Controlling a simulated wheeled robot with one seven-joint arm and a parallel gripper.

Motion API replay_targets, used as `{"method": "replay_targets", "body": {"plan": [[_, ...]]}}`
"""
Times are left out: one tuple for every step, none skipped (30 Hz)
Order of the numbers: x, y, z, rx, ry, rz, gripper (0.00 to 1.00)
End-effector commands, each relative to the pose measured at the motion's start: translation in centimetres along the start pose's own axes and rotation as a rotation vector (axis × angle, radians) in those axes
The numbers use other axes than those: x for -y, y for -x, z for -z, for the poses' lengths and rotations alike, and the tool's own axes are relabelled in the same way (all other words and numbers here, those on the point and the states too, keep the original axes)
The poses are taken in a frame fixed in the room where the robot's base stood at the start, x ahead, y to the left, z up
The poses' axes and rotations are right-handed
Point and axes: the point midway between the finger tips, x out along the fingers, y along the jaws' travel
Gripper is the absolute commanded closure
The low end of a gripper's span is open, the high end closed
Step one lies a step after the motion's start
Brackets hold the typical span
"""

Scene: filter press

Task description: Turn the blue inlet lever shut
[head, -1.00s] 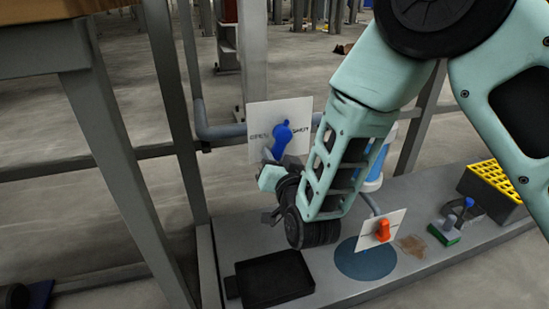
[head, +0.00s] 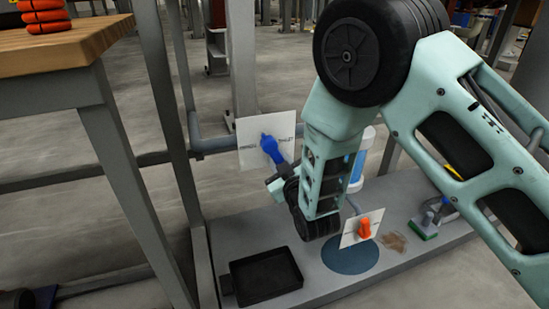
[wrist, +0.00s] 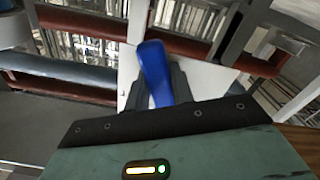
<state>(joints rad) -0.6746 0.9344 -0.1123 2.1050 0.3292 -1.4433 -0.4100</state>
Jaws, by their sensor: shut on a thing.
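The blue inlet lever (head: 271,148) is mounted on a white plate (head: 250,156) with lettering at both sides, fixed by the grey pipe. The lever points down and to the right from its hub, toward my gripper (head: 283,172). In the wrist view the blue lever (wrist: 155,72) stands between the two dark fingers of my gripper (wrist: 158,88). The gripper is shut on the lever. The lever's far end is hidden between the fingers and the gripper body.
A black tray (head: 266,281) and an orange lever (head: 365,228) on a white plate are on the grey ledge below. A clear and blue container (head: 357,165) stands behind my arm. A wooden bench (head: 60,45) stands at left.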

Motion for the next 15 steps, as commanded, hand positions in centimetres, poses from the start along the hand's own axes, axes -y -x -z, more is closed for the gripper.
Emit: {"method": "replay_targets", "body": {"plan": [[-0.3,0.1,0.1,0.005,0.042,0.003,1.0],[-0.4,0.1,0.1,0.005,0.066,0.003,1.0],[-0.6,0.1,0.1,0.005,0.096,0.003,1.0],[-0.7,0.1,0.1,0.005,0.119,0.002,1.0],[-0.8,0.1,0.1,0.004,0.139,0.003,1.0],[-0.9,0.1,0.2,0.004,0.166,0.003,1.0],[-1.0,0.1,0.2,0.004,0.184,0.003,1.0],[-1.1,0.1,0.2,0.004,0.202,0.003,1.0],[-1.2,0.1,0.1,0.005,0.223,0.003,1.0],[-1.3,0.1,0.1,0.005,0.239,0.003,1.0],[-1.4,0.1,0.1,0.005,0.252,0.003,1.0],[-1.4,0.1,0.1,0.005,0.268,0.003,1.0],[-1.5,0.1,0.1,0.005,0.28,0.003,1.0],[-1.6,0.1,0.1,0.005,0.29,0.003,1.0],[-1.6,0.1,0.2,0.005,0.301,0.003,1.0]]}}
